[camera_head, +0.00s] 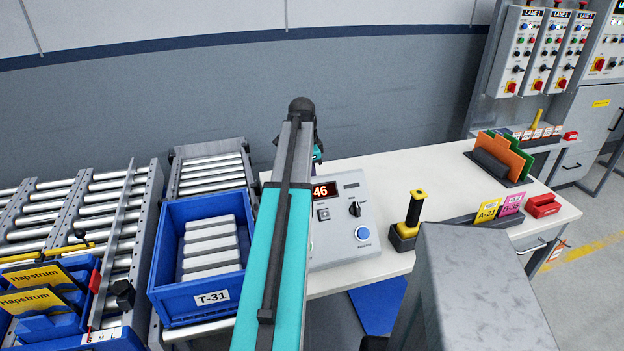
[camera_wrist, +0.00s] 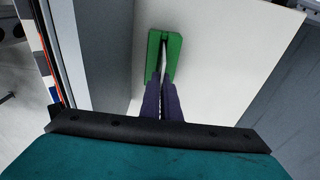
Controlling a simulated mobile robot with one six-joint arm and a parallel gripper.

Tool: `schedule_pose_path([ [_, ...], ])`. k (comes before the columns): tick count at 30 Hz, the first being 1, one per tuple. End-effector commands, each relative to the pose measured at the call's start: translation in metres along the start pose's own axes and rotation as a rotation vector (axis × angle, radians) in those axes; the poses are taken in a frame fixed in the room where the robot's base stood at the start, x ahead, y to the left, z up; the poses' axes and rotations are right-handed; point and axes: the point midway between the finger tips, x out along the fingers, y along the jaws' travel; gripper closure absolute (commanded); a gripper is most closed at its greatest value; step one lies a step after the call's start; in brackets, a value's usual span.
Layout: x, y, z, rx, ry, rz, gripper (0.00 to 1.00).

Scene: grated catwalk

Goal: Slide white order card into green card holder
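In the wrist view, the green card holder (camera_wrist: 154,52) stands on a pale surface, straight beyond my fingertips. My gripper (camera_wrist: 162,84) has its two dark purple fingers close together, with their tips at the near end of the holder. A thin pale strip, which looks like the white order card (camera_wrist: 163,62) edge-on, runs between the fingers and into the gap in the green holder. How deep it sits in the holder I cannot tell. In the head view, my arm hides the gripper, the card and the green holder.
The bench's middle is clear.

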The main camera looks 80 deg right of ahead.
Motion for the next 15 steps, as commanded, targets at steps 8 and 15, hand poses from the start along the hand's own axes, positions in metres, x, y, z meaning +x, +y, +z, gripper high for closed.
schedule_pose_path([
  [8,0.0078,0.0002,0.0008,0.000,0.000,0.000,1.00],
  [15,0.0112,0.0003,0.0012,0.001,0.000,0.001,1.00],
])
